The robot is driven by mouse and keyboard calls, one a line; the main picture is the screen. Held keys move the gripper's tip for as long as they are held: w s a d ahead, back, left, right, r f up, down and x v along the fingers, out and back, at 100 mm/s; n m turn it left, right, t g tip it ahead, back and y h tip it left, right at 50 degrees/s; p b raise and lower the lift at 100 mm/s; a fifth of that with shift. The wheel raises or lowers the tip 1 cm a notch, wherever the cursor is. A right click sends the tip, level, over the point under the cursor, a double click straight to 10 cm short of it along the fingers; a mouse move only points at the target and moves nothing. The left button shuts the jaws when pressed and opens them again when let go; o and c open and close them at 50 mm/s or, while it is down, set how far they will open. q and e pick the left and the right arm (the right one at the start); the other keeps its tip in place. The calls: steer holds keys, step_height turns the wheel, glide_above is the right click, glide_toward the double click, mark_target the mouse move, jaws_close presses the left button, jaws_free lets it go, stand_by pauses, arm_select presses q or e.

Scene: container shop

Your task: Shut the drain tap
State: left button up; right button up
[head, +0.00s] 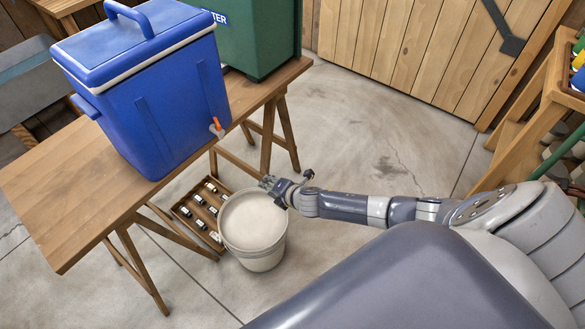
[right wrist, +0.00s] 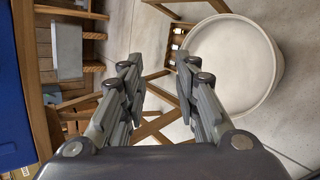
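The blue cooler (head: 150,85) stands upright on the wooden trestle table (head: 60,205). The drain tap (head: 216,128), with an orange lever and a pale spout, sticks out low on its right side. Whether the tap is open is too small to tell. My right gripper (head: 286,181) is in front of the table, right of and below the tap in the head view, apart from it. In the right wrist view its fingers (right wrist: 158,72) are spread with nothing between them. The cooler's blue side (right wrist: 15,110) shows at that view's left edge; the tap is not visible there. My left gripper is not in view.
A white bucket (head: 256,258) stands on the floor right by my right gripper. A wooden crate (head: 178,210) with several small items is left of it. A green container (head: 250,45) stands behind the cooler. A wooden shelf (head: 545,95) is at right. The middle floor is clear.

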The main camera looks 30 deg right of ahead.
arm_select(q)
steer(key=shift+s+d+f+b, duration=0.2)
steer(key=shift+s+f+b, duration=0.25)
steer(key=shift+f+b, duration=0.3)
arm_select(e)
steer(key=s+d+f+m+g+h, duration=0.1)
steer(key=s+d+f+m+g, duration=0.1)
steer(key=s+f+m, duration=0.4)
step_height(320, 180, down, 5)
steer(key=s, duration=0.2)
steer(key=shift+s+f, duration=0.15)
steer(key=shift+s, duration=0.15)
